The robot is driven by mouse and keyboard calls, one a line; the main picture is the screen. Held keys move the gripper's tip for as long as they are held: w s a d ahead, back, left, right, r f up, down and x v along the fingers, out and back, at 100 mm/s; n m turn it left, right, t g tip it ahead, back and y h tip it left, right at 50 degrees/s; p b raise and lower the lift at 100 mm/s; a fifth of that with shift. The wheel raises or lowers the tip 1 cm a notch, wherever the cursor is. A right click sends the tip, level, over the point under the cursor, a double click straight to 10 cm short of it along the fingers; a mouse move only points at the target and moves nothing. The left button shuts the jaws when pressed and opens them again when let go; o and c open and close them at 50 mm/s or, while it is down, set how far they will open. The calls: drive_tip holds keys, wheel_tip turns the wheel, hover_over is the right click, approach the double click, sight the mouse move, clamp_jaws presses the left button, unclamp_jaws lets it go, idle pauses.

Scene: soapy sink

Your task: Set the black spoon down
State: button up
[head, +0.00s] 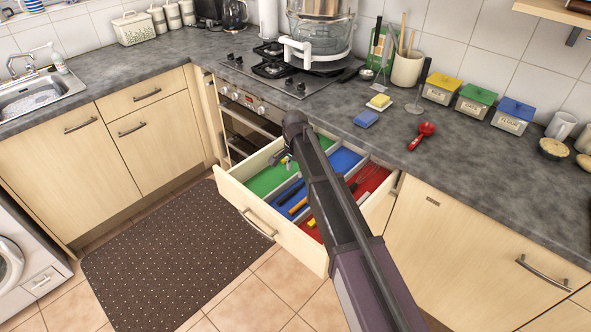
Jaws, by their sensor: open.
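My gripper (287,161) is open, at the end of my arm, over the pulled-out drawer (243,208). It appears above the boundary of the drawer's green section (268,179) and blue section (345,160). A dark, slim utensil (290,192) lies in the blue section just below the gripper; I cannot tell for sure that it is the black spoon. Nothing clearly shows between the fingers. My arm hides part of the drawer's middle.
The drawer's red section (367,181) holds a red whisk. Yellow-handled utensils lie near the front. The worktop at right front is clear.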

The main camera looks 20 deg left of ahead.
drive_tip(key=shift+r+p, duration=1.3)
drive_tip(key=shift+r, duration=0.3)
drive_tip(key=s+d+n, duration=0.1)
drive_tip(key=s+d, duration=0.1)
drive_tip(key=d, duration=1.1)
drive_tip(key=s+d+n, duration=0.1)
drive_tip(key=s+d, duration=0.1)
drive_tip(key=d, duration=1.1)
drive_tip(key=s+d+n, duration=0.1)
drive_tip(key=s+d, duration=0.4)
drive_tip(key=d, duration=0.4)
drive_tip(key=s+d+n, duration=0.1)
drive_tip(key=s+d, duration=0.5)
drive_tip(key=d, duration=0.3)
drive_tip(key=shift+d, duration=0.15)
